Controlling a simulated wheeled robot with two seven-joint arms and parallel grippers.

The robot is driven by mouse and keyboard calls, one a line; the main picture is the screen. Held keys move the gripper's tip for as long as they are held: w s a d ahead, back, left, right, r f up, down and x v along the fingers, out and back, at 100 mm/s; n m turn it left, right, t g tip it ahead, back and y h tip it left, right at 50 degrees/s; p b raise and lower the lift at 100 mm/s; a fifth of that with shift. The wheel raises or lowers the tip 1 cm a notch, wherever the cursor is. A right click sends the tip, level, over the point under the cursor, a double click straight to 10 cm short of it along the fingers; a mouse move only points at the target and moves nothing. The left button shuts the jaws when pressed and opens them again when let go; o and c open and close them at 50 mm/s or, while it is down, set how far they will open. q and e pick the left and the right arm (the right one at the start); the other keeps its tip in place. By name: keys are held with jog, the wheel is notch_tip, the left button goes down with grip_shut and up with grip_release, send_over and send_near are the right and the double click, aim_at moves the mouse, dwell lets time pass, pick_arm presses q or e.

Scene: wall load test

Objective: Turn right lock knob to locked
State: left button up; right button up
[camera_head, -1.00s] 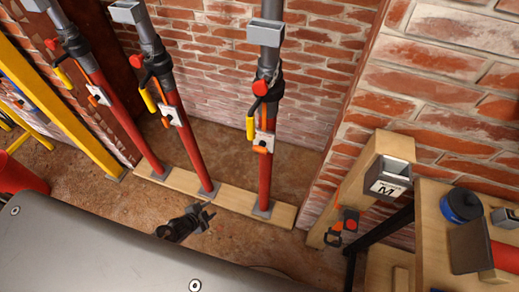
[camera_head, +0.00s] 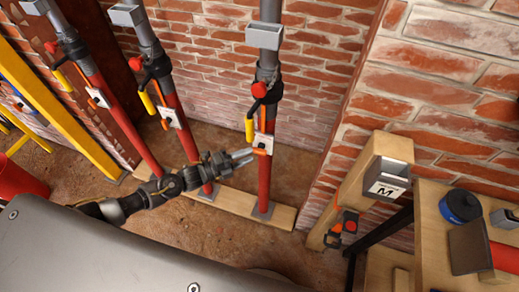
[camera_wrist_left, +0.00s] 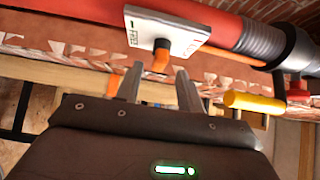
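The right red prop (camera_head: 265,185) stands upright on a timber board and carries a white lock plate (camera_head: 266,140) with an orange lock knob (camera_head: 261,152). In the left wrist view the white plate (camera_wrist_left: 190,28) shows small markings at its left end, and the orange knob (camera_wrist_left: 161,57) points down from it. My left gripper (camera_head: 247,156) is just left of the knob. In the wrist view its two fingers (camera_wrist_left: 157,80) are apart, with the knob just beyond their tips and roughly between them. Contact is not visible. My right gripper is not in view.
Two similar props (camera_head: 180,130) stand to the left, with yellow handles and red knobs. A yellow handle (camera_wrist_left: 255,103) on the right prop is close to the right of my fingers. A wooden post with a grey box (camera_head: 388,178) and a bench (camera_head: 435,215) stand at right.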

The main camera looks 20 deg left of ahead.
aim_at(256, 153)
pick_arm(q)
jog(key=shift+p+x, duration=0.4)
jog(key=shift+x, duration=2.35)
jog(key=shift+c, duration=0.5)
jog(key=shift+f, duration=0.1)
jog(key=c, duration=0.7)
